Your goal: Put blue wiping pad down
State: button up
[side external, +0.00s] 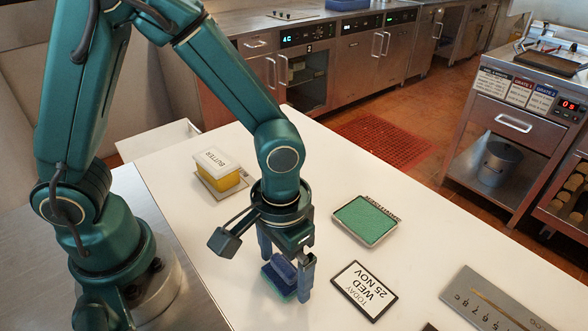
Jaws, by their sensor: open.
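The blue wiping pad (278,279) is a small block with a blue upper part and a teal-green lower layer. It appears to rest on the white table (218,292). My gripper (287,271) points down over the pad, its jaws open. One finger stands at the pad's right side; the other is behind it at the upper left and partly hidden. I cannot tell whether either finger touches the pad.
A green pad in a metal tray (366,219) lies right of my gripper. A date sign (364,290) lies nearer the front, and a grey marked board (488,300) is farther right. A yellow butter box (217,171) stands behind left. White table is clear between them.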

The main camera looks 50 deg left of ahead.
aim_at(284, 263)
notch_tip(284, 263, up, 12)
jog(key=f, duration=0.1)
jog(key=s+a+r+t, duration=0.3)
jog(key=a+t, duration=0.2)
jog(key=a, duration=0.5)
jog(key=shift+s+r+t, duration=0.2)
jog(key=shift+r+t, duration=0.1)
jog(key=shift+r, duration=0.1)
dwell(0.8)
